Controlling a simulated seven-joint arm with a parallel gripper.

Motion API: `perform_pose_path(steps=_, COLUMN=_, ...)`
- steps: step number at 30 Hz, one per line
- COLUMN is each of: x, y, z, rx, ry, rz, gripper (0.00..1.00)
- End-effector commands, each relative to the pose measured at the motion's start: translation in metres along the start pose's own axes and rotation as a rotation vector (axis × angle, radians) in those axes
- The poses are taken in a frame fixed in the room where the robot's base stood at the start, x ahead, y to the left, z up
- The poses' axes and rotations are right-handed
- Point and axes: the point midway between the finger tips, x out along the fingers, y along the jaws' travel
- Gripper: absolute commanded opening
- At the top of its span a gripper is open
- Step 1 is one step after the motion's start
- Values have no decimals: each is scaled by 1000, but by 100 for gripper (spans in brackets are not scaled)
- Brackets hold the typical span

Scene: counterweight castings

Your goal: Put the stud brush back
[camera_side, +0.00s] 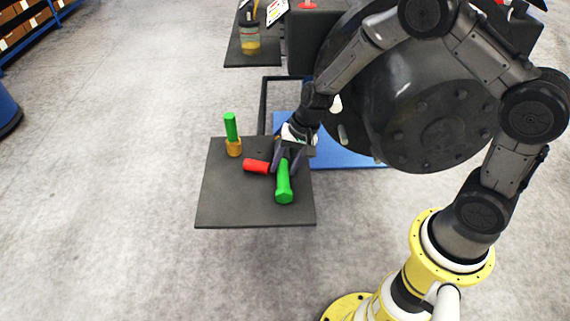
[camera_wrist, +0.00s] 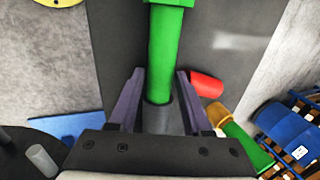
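A green tool (camera_side: 284,185) with a hexagonal end and a dark grey round section is at the right part of a dark plate (camera_side: 225,200). My gripper (camera_side: 287,163) is over its far end, with one finger on each side. In the wrist view the fingers (camera_wrist: 159,72) stand apart around the green tool (camera_wrist: 163,50), with small gaps visible. I cannot tell which of these is the stud brush.
A large dark round casting (camera_side: 425,90) with bolts stands behind and right of the plate, close to my arm. A blue base (camera_side: 345,155) lies beneath it. Another dark shelf (camera_side: 240,58) at the back holds a jar (camera_side: 250,38). The plate's front left is clear.

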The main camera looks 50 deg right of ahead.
Motion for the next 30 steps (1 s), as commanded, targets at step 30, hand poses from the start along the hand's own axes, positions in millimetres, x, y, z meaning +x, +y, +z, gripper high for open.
perform_pose_path(steps=30, x=-114, y=-1, z=-1, rx=0, ry=2, rz=-2, gripper=50)
